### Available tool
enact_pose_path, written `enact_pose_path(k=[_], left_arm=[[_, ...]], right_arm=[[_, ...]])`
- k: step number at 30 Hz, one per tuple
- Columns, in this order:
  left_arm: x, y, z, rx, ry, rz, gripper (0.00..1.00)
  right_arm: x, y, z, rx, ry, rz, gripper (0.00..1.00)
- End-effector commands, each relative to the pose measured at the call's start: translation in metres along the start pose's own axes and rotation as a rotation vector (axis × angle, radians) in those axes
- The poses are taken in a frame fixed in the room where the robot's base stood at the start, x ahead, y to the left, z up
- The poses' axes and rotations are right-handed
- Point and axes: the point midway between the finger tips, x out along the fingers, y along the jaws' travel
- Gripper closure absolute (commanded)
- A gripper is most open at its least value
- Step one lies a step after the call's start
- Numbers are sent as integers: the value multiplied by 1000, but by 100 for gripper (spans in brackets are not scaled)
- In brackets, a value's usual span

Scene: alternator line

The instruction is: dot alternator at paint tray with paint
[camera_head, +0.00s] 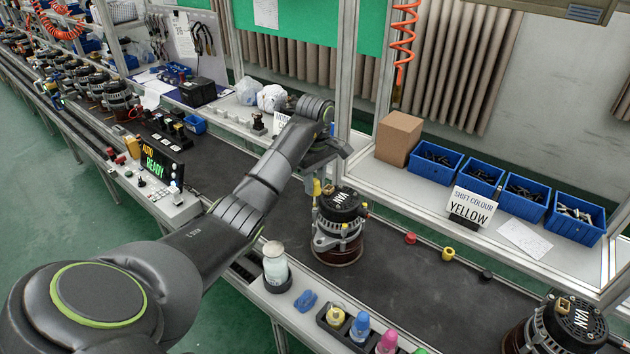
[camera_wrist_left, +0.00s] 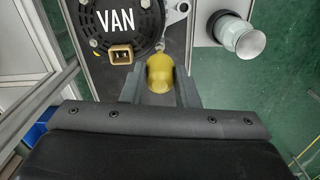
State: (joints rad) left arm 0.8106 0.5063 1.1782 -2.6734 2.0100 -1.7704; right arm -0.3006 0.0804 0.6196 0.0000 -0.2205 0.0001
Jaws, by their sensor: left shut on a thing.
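My left gripper (camera_head: 319,182) is shut on a yellow paint marker (camera_head: 317,188), at the upper left of an alternator marked VAN (camera_head: 338,228). In the left wrist view the yellow marker (camera_wrist_left: 160,74) sits between the fingers (camera_wrist_left: 160,88), beside the alternator's black cap (camera_wrist_left: 112,30). I cannot tell whether its tip touches the alternator. A card (camera_head: 470,207) reads SHIFT COLOUR YELLOW. My right gripper is not in view.
Red (camera_head: 410,238), yellow (camera_head: 448,254) and black (camera_head: 486,275) caps line the dark belt. Another VAN alternator (camera_head: 560,325) stands at the lower right. Blue bins line the back shelf.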

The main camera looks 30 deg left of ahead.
Motion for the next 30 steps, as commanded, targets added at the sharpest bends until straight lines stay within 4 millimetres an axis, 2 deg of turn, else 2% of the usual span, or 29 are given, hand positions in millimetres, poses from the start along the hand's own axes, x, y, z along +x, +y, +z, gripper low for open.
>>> enact_pose_path(k=[19,30], left_arm=[[11,0,0,0,0,0,89],[10,0,0,0,0,0,89]], right_arm=[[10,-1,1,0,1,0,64],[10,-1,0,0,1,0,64]])
